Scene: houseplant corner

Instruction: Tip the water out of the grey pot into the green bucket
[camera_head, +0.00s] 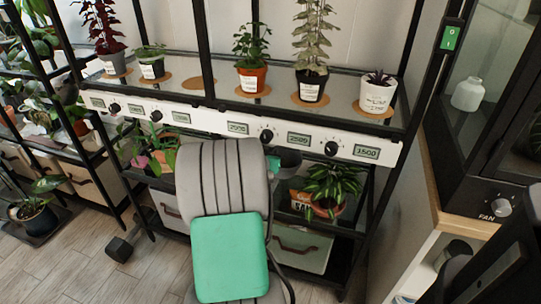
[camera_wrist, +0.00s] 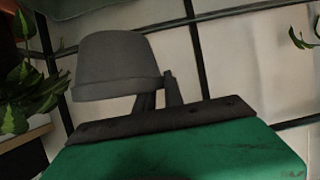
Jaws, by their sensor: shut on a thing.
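The grey pot (camera_wrist: 116,66) shows large in the wrist view, with its wider banded end low in that picture. My gripper (camera_wrist: 158,97) is shut on it at its side. In the head view a dark grey part of the pot (camera_head: 290,161) shows just right of my arm, in front of the lower shelf; my arm hides the rest. The inside of the pot does not show, so I cannot tell whether it holds water. I cannot make out the green bucket in either view.
A leafy potted plant (camera_head: 331,187) stands close right of the grey pot on the lower shelf. Several labelled pots stand on coasters above, including an orange pot (camera_head: 251,79). A cabinet (camera_head: 468,130) stands at right. Bare floor (camera_head: 165,255) shows at lower left.

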